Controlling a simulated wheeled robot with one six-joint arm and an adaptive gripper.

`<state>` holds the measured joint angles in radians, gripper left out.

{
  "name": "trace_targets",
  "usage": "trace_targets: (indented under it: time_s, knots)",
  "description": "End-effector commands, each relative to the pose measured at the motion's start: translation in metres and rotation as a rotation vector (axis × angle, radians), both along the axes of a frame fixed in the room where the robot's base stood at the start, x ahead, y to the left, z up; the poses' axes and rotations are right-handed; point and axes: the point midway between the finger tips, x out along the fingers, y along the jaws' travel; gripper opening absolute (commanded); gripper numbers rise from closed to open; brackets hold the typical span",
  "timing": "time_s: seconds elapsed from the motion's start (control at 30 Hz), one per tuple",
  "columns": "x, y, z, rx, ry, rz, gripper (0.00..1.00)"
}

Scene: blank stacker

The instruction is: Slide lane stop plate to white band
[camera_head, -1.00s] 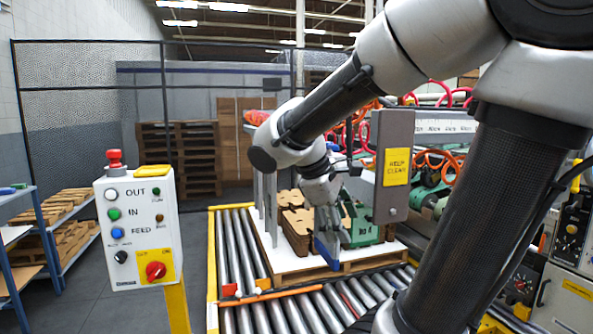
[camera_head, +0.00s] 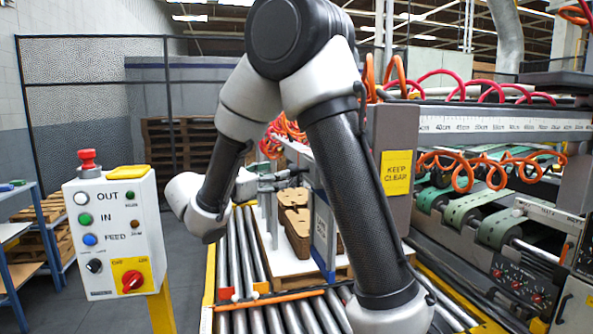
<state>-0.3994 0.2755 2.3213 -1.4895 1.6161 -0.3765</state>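My gripper (camera_head: 283,180) is at the end of my bent arm, left of the arm's near link, and points right above the pallet area. Its fingers are small and dark, and I cannot tell whether they are open or shut. An upright grey-blue plate (camera_head: 324,236) with small lettering stands at the front of the stack, right of and below my gripper. It may be the lane stop plate; the lettering is too small to read. My near arm link covers part of the area to its right. I cannot pick out the white band with certainty.
Brown cut blanks (camera_head: 297,222) stand on a white-topped pallet (camera_head: 285,262) over the roller conveyor (camera_head: 240,262). A control box (camera_head: 115,235) stands left. A grey post with a yellow "KEEP CLEAR" sign (camera_head: 397,172) and a white scale rail (camera_head: 500,125) are right.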

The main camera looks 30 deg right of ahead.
Motion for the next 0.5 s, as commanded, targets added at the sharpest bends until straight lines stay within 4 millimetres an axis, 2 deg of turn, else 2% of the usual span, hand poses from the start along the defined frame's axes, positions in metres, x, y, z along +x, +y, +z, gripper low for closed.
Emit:
trace_targets:
  time_s: [0.07,0.4,0.5]
  knots:
    - [0.004,-0.005,0.000,-0.009,0.003,0.005,0.56]
    - [0.019,-0.058,0.000,-0.005,0.002,0.000,0.56]
    - [0.022,-0.067,0.000,-0.005,0.002,0.001,0.56]
